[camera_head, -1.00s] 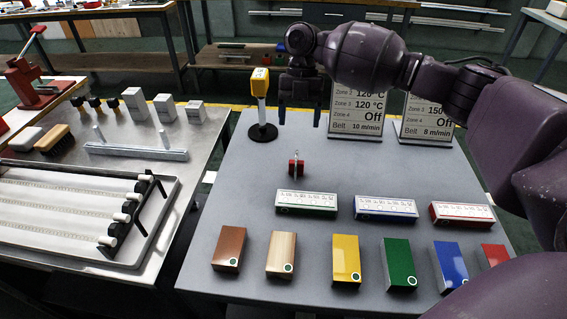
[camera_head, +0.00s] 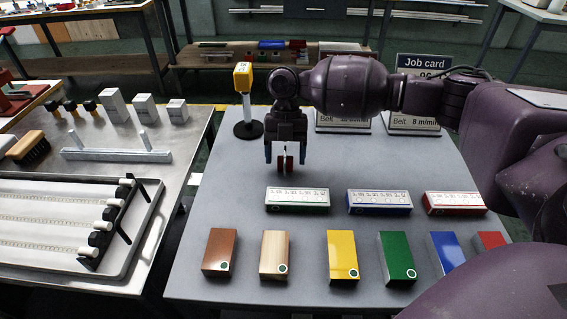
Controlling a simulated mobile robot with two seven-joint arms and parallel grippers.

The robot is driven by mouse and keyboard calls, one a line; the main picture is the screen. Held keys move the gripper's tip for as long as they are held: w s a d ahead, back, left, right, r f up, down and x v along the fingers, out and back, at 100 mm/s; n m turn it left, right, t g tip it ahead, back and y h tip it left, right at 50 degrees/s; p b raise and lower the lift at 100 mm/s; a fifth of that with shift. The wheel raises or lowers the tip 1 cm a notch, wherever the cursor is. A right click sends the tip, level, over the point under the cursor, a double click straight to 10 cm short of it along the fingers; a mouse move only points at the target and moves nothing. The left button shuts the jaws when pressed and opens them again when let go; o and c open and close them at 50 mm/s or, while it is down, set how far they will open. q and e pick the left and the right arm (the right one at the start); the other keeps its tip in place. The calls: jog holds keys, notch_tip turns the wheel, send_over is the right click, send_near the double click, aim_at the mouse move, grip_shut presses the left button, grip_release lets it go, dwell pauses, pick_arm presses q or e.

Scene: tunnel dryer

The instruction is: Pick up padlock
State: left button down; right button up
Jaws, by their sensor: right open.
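The red padlock (camera_head: 285,164) stands on the grey table (camera_head: 225,180), behind the green-edged labelled block. My right gripper (camera_head: 285,158) points down with its two fingers apart. In the picture the padlock shows between the fingertips, and its upper part is partly hidden by the gripper. I cannot tell whether the fingers touch it. My left gripper is not in view.
Three labelled blocks, edged green (camera_head: 298,200), blue (camera_head: 379,202) and red (camera_head: 454,203), lie in front of the padlock. Several coloured blocks stand nearer. A yellow-topped post (camera_head: 243,78) and job cards (camera_head: 424,68) stand behind. A metal table (camera_head: 185,140) with a tray is left.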

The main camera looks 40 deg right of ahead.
jog(key=shift+s+a+f, duration=0.1)
jog(key=shift+f, duration=0.15)
jog(key=c, duration=1)
jog(key=shift+c, duration=0.2)
